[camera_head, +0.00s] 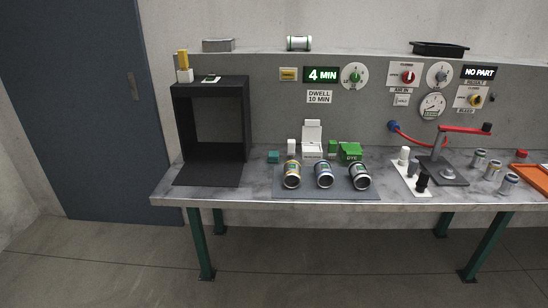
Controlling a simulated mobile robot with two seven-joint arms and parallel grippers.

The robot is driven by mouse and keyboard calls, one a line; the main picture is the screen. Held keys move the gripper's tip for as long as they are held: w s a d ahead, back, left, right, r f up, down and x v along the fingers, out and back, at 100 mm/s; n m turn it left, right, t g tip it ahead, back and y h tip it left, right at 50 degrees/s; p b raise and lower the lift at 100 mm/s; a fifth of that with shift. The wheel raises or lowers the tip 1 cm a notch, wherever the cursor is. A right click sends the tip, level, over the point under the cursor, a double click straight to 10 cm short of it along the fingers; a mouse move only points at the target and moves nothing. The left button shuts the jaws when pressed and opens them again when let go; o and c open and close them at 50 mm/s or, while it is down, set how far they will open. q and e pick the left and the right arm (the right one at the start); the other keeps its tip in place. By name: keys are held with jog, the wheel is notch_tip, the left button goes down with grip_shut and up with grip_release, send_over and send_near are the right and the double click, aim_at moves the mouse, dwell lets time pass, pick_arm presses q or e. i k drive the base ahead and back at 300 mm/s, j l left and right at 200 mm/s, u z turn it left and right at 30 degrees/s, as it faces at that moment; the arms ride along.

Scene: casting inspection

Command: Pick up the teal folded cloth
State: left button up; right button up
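A small teal block-like item (273,157), which looks like the folded cloth, lies on the grey bench (250,190). It sits just right of the black open-fronted box and behind the left end of the dark mat. Nothing covers it. Neither of my grippers shows in the head view, so nothing of mine is near the cloth in this picture.
The black box (181,130) stands left of the cloth. A white box (312,146) and green box (350,151) stand behind. A red-handled lever fixture (443,172) is farther right.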

aim_at(273, 156)
jog(key=i+l, duration=0.2)
jog(key=l, duration=0.15)
jog(key=i+l, duration=0.2)
jog(key=l, duration=0.2)
jog(key=i+l+u, duration=0.1)
jog(key=l, duration=0.25)
jog(key=i+l, duration=0.45)
jog(key=l, duration=0.3)
